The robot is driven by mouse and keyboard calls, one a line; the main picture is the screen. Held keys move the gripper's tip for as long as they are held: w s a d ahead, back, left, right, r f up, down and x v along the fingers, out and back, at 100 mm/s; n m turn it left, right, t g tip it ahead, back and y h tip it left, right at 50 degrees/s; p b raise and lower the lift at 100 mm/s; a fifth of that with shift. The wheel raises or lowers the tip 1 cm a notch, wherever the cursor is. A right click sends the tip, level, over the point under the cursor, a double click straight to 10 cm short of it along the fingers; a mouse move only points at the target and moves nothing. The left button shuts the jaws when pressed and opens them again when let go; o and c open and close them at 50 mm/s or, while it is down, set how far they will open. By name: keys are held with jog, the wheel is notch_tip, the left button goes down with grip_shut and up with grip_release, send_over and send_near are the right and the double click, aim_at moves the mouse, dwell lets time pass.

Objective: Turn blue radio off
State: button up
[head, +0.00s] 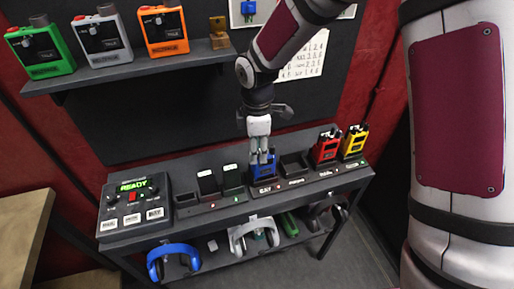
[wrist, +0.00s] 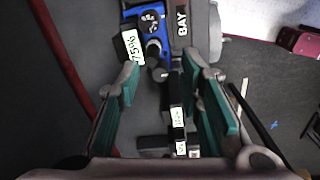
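The blue radio (head: 263,168) stands in a slot of the charging dock on the table, behind a label reading "BAY". My gripper (head: 262,158) points down just above it and hides part of its top. In the wrist view the blue radio (wrist: 147,22) is at the top, with a dark round knob and a white number label.
A red radio (head: 326,148) and a yellow radio (head: 355,142) stand to the right in the dock. A control box (head: 133,205) showing "READY" is at the left. Headphones (head: 174,260) lie on the lower shelf. An upper shelf (head: 140,68) holds green, white and orange radios.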

notch_tip(320, 180, up, 12)
jog(key=shift+s, duration=0.15)
dwell(0.5)
dwell(0.3)
jog(key=s+d+r+m+t, duration=0.3)
jog(key=s+d+r+m, duration=0.6)
jog(key=d+r, duration=0.1)
jog(key=s+d+r+m+t, duration=0.1)
jog(key=s+d+m, duration=0.2)
jog(key=s+m, duration=0.2)
jog(key=s+d+r+m+t, duration=0.1)
jog(key=s+d+m, duration=0.3)
jog(key=s, duration=0.4)
jog(key=shift+d+r+m, duration=0.25)
jog(key=shift+r+m, duration=0.1)
jog(key=shift+m, duration=0.35)
